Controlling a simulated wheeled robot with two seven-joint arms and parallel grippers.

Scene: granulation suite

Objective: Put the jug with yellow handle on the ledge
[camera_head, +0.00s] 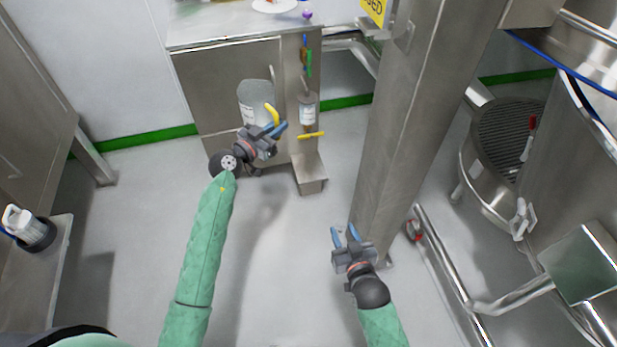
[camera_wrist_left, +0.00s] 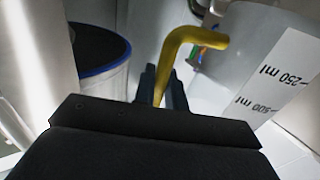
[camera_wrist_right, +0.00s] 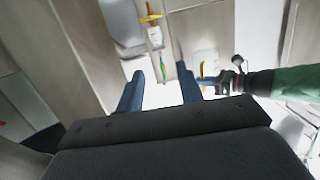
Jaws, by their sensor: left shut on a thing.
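The jug (camera_head: 257,97) is a pale grey, see-through vessel with a bent yellow handle (camera_head: 272,114). It is in front of the steel cabinet in the head view. My left gripper (camera_head: 275,128) is shut on the yellow handle. In the left wrist view the handle (camera_wrist_left: 178,60) rises between the fingers, and the jug wall (camera_wrist_left: 235,70) shows upside-down volume marks. My right gripper (camera_head: 345,237) is open and empty near the steel column; its spread fingers also show in the right wrist view (camera_wrist_right: 160,88). The steel cabinet top (camera_head: 215,32) is a raised flat surface; I cannot tell whether it is the ledge.
A steel column (camera_head: 405,125) stands between the cabinet and the round vessel (camera_head: 495,140) at right. A labelled bottle (camera_head: 307,112) hangs beside the jug. A white dish (camera_head: 273,5) sits on the cabinet top. A steel bench (camera_head: 40,265) is at left. Open floor lies between the arms.

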